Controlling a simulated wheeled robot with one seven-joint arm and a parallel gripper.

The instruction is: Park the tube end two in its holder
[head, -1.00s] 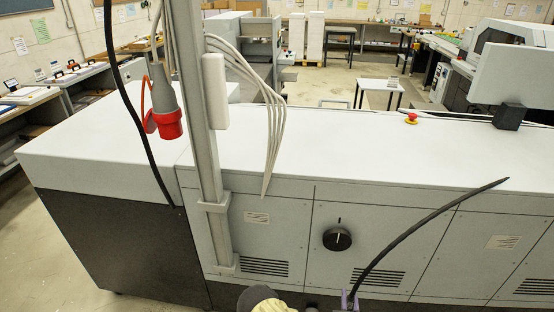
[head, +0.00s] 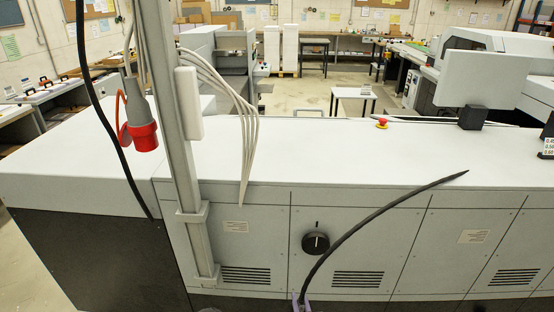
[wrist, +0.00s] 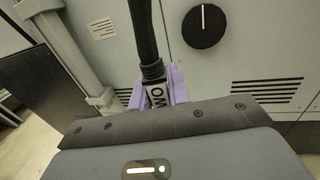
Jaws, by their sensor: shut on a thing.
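My gripper (head: 301,302), with lilac fingers, is at the bottom edge of the head view, below and left of the black knob. The black tube (head: 375,212) rises from the gripper and curves up to the right across the machine's front in the head view. In the wrist view the tube (wrist: 143,35) runs upward from the fingers. I cannot pick out the holder in either view.
A grey machine (head: 330,150) with a flat top and front panels fills the foreground. A grey post (head: 172,130) stands left, with a red-ended plug (head: 142,135), pale cables (head: 240,120) and a black cable (head: 108,125) hanging nearby. The knob (head: 315,243) sticks out of the front.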

